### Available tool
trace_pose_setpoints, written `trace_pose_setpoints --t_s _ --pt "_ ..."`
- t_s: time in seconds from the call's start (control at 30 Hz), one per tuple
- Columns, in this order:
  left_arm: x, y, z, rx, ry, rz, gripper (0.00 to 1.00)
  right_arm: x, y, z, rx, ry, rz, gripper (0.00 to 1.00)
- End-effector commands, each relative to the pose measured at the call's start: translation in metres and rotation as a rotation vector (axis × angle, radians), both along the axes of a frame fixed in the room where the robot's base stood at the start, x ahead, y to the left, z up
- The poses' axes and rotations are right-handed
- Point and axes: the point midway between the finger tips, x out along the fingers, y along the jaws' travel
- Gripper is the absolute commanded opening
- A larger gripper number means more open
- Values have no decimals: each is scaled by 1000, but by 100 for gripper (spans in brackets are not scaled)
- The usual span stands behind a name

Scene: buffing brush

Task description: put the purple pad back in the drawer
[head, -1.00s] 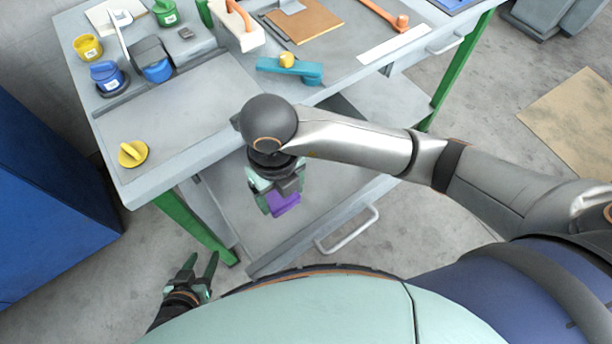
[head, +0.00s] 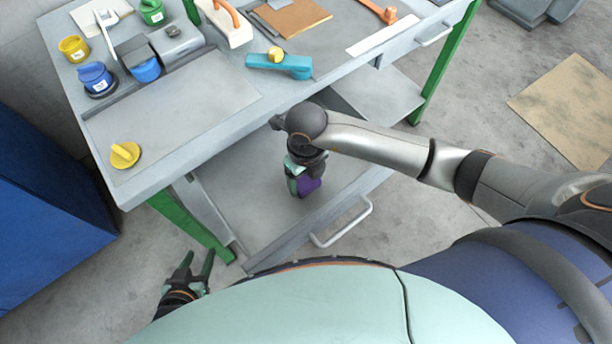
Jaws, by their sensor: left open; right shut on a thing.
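The purple pad (head: 308,186) is in my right gripper (head: 300,184), which is shut on it and points down. The gripper and pad are over the open drawer (head: 240,190), a grey tray pulled out below the bench top. I cannot tell whether the pad touches the drawer floor. Part of the pad is hidden by the fingers. My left gripper (head: 196,268) is open and empty, low at the left, outside the drawer near the green table leg.
The grey workbench (head: 140,185) holds a yellow knob (head: 125,154), a teal tool (head: 280,64), several colored pots and an orange-handled brush. The drawer's front handle (head: 342,226) faces me. A blue cabinet (head: 45,200) stands at the left.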

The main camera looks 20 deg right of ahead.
Motion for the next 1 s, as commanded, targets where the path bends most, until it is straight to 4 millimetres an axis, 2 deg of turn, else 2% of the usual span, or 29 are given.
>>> trace_pose_setpoints --t_s 0.27,0.3,0.5,0.77,0.87,1.0 --pt "0 0 -4 0 0 0 50 0 0 -4 0 -1 0 24" --pt "0 0 -3 0 0 0 50 0 0 -3 1 -1 -1 78" --pt "0 0 -2 0 1 0 50 0 0 -2 1 0 -1 100" --pt "0 0 -1 0 1 -1 50 0 0 -1 1 0 -1 100" --pt "0 0 1 0 0 0 50 1 0 6 2 -2 0 100" --pt "0 0 2 0 0 0 50 1 0 31 2 -6 2 100"
